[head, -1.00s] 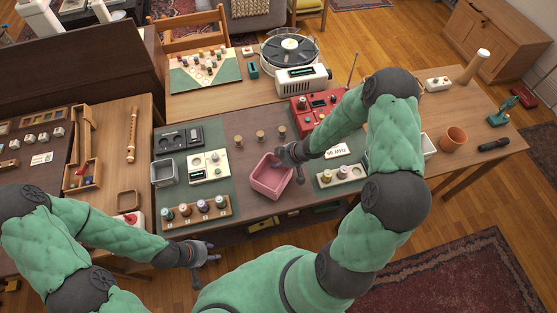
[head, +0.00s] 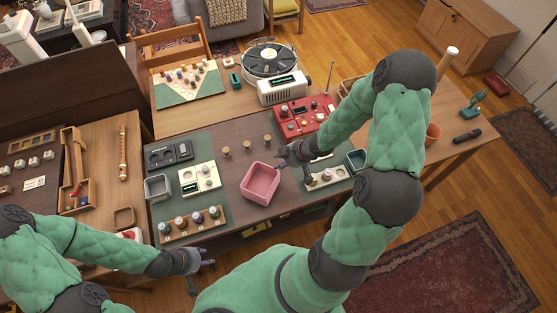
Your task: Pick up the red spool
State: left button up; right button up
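A wooden rack (head: 195,226) at the front left of the dark green mat holds several small spools. One spool (head: 181,222) in it looks reddish, but the colours are too small to be sure which is the red one. My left gripper (head: 210,258) is low in front of the table edge, below the rack and apart from it. Its fingers look spread and empty.
Several wooden pegs (head: 247,147) stand behind the bin. A grey bin (head: 158,187) and a white panel (head: 200,180) lie left of it. A red radio-like box (head: 303,116) stands behind my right gripper. A pale tray (head: 327,177) with small items lies below my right forearm.

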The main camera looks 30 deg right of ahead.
aim_at(226, 151)
jog(key=i+l+u, duration=0.1)
jog(key=l+u, duration=1.1)
